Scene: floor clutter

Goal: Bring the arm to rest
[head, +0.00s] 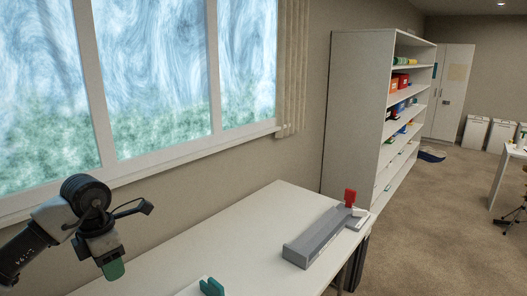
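My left arm comes in from the left edge, and its gripper (113,269) hangs over the left part of the white table (190,255), pointing down. Its tip is dark green. I see it from the side, so the gap between the fingers does not show, and I cannot tell whether it holds anything. My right gripper cannot be made out in this view.
A long grey block (318,240) with a red piece (350,197) at its far end is on the table. A teal piece (212,287) shows at the bottom edge, partly cut off. A white shelf (355,120) stands beyond the table. Carpet (440,220) is open at right.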

